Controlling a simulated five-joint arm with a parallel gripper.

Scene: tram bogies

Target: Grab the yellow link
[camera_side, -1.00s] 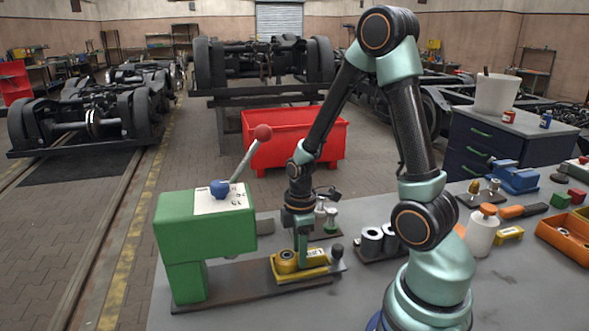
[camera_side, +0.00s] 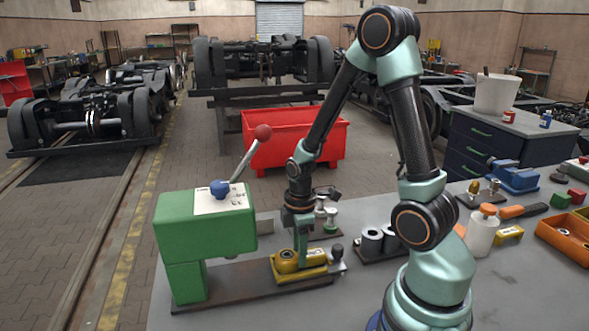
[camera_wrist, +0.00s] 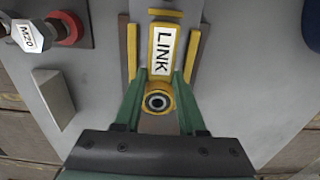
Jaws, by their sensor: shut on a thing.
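The fingers hide part of the link there.
A green press (camera_side: 205,232) with a red-knobbed lever stands just left. Dark grey cylinders (camera_side: 371,243) stand in a holder to the right. A white bottle (camera_side: 482,235) and an orange tray (camera_side: 565,240) are farther right. The bench front is clear.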

